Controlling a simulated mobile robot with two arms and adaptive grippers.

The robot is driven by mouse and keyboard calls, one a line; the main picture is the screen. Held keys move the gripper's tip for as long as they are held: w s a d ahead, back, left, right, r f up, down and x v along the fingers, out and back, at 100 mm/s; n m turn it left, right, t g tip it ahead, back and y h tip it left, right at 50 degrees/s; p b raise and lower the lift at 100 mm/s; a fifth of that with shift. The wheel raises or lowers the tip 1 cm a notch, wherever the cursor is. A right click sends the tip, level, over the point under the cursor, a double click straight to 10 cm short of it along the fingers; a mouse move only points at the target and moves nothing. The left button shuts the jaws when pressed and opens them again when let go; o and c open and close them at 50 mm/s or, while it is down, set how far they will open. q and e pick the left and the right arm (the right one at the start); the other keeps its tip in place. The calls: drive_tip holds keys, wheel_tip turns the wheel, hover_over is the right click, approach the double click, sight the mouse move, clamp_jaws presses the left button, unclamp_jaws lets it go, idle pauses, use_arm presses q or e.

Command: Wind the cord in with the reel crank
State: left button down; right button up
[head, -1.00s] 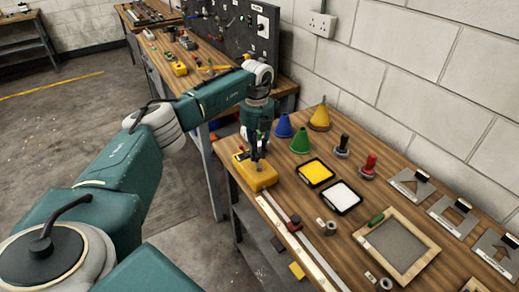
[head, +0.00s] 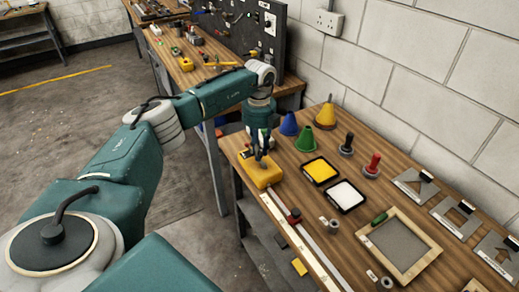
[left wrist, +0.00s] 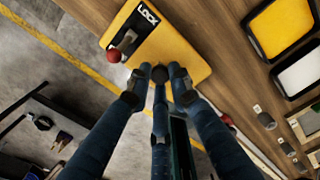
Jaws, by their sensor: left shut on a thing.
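The yellow reel box (head: 262,172) sits at the left end of the wooden bench. In the left wrist view the box (left wrist: 188,50) shows a black LOCK label (left wrist: 147,14) and a small lever with a red knob (left wrist: 114,56). My left gripper (head: 259,157) points down over the box. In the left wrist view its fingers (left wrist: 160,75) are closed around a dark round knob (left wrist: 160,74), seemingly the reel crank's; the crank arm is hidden. The cord cannot be made out clearly. My right gripper is not in view.
Close to the box stand a blue cone (head: 289,124), a green cone (head: 305,140), a yellow paint tray (head: 320,170) and a white tray (head: 346,196). A long metal rule (head: 290,230) lies along the front edge. A wall (head: 420,70) rises behind the bench.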

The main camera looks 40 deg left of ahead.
use_arm(q)
drive_tip(key=c, duration=1.6)
unclamp_jaws()
drive_tip(key=shift+o, duration=0.2)
drive_tip(key=shift+r, duration=0.1)
wheel_tip(320, 180, up, 12)
